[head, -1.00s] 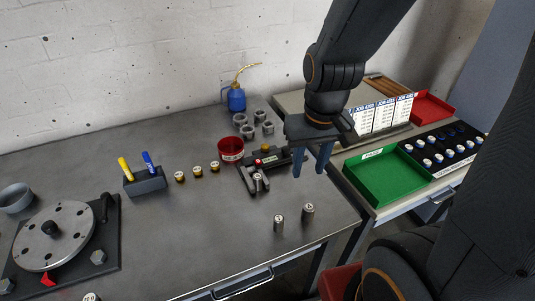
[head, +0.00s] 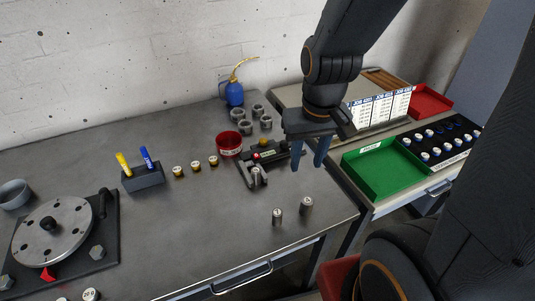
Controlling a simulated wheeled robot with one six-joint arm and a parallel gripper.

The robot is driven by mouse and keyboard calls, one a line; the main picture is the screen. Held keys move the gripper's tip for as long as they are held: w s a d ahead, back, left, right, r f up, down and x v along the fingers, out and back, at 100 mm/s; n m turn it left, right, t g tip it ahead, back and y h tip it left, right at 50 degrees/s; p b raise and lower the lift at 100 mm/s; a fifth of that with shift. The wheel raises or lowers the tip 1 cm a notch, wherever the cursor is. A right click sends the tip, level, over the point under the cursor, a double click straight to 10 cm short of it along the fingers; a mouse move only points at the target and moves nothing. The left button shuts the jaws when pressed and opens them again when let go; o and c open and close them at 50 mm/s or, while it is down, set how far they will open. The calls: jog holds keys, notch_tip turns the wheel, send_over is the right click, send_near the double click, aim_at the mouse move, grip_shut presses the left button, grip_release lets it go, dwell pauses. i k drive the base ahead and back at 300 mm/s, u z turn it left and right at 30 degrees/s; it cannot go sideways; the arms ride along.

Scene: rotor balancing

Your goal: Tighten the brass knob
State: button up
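A dark clamp-like fixture (head: 284,157) with a green label stands on the grey bench, left of my gripper. A small orange-gold knob (head: 264,143) shows on its top; it may be the brass knob, but it is too small to be sure. A small metal cylinder (head: 256,177) stands at the fixture's front, between its prongs. My gripper (head: 307,165) points down over the bench's right side, just right of the fixture. Its two blue fingers are apart with nothing between them. It partly overlaps the fixture's right end in the picture.
Two metal cylinders (head: 292,211) stand near the front edge. A red cup (head: 229,144), grey cups (head: 246,127), a blue oil can (head: 235,95) and a pen block (head: 143,178) stand left and behind. A rotor disc (head: 52,231) is far left; a green tray (head: 384,170) is right.

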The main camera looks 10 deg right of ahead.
aim_at(263, 142)
jog(key=u, duration=0.05)
jog(key=k, duration=0.5)
jog(key=z, duration=2.15)
jog(key=k, duration=0.9)
jog(key=u, duration=1.35)
jog(key=i, duration=1)
